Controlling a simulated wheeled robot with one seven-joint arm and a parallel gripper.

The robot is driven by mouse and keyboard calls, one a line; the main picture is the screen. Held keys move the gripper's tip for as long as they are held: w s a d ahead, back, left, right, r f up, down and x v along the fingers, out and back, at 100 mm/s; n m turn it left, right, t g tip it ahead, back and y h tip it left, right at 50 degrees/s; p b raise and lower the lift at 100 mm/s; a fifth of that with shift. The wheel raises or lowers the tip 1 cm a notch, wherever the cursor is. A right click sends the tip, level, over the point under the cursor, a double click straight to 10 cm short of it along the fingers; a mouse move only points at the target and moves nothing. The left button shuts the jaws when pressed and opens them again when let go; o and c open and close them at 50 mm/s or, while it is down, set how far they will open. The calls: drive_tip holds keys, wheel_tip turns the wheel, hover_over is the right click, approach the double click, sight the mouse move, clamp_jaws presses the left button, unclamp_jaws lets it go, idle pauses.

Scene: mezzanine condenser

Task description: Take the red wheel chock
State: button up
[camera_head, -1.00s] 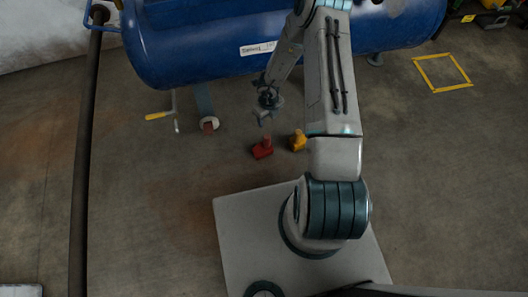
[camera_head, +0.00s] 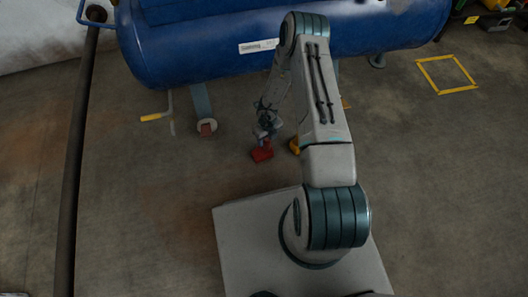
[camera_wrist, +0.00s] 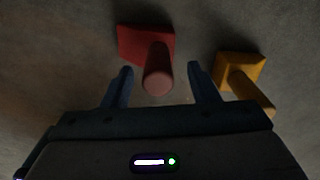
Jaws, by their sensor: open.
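The red wheel chock (camera_head: 262,155) lies on the concrete floor below the blue tank. In the wrist view the red chock (camera_wrist: 147,45) has a flat block and a round post that points toward the camera. My gripper (camera_wrist: 160,82) is open, with one dark finger on each side of the post's near end. I cannot tell whether a finger touches it. In the head view my gripper (camera_head: 265,138) is just above the chock and hides part of it.
A yellow chock (camera_head: 295,145) stands close to the right of the red one, partly behind my arm; it also shows in the wrist view (camera_wrist: 240,70). A blue tank (camera_head: 200,45) spans the back. A dark pipe (camera_head: 75,170) runs along the left. Floor left of the chocks is clear.

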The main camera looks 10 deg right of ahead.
wheel_tip(320, 180, down, 4)
drive_tip(key=shift+s+a+r+b, duration=0.1)
drive_tip(key=shift+b, duration=0.75)
drive_tip(key=shift+c, duration=0.3)
drive_tip(key=shift+r, duration=0.1)
clamp_jaws()
drive_tip(key=shift+r, duration=0.1)
